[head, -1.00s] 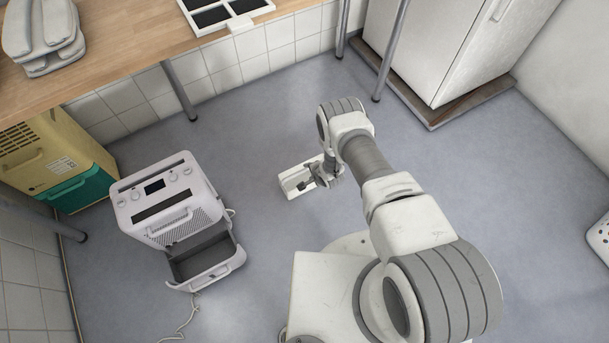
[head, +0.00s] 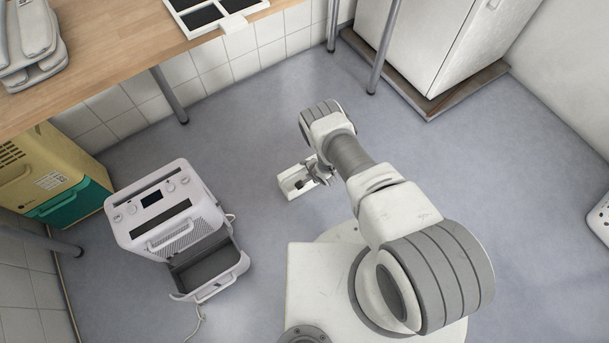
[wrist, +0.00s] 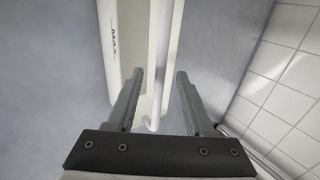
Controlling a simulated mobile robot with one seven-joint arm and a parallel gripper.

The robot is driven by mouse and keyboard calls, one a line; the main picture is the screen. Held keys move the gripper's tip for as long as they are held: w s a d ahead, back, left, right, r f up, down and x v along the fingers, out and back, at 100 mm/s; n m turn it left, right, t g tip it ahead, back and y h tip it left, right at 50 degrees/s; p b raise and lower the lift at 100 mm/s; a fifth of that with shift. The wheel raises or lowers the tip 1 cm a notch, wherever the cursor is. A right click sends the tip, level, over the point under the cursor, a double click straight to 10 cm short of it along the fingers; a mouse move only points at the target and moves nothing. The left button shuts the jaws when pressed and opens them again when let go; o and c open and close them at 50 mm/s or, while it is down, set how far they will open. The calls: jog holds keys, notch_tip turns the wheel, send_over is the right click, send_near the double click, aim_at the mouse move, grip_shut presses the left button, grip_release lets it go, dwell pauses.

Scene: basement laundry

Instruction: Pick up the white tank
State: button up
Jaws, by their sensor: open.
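The white tank (head: 290,184) is on the floor in the head view, a small white box partly hidden by my gripper (head: 319,171). In the wrist view the white tank (wrist: 112,60) runs away from me, with dark "MAX" lettering on its side. My gripper (wrist: 160,74) is open there, fingers pointing along the tank. A thin white bar or rim of the tank shows between the two fingers. The left finger overlaps the tank in the picture; I cannot tell whether either finger touches it.
A white appliance (head: 160,212) with an open, empty-looking drawer (head: 215,275) stands left of the tank, its cord on the floor. A yellow and green box (head: 55,170) sits under the wooden counter (head: 110,50). A white cabinet (head: 430,45) stands at the back. Floor around the tank is clear.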

grip_shut()
dwell(1.3)
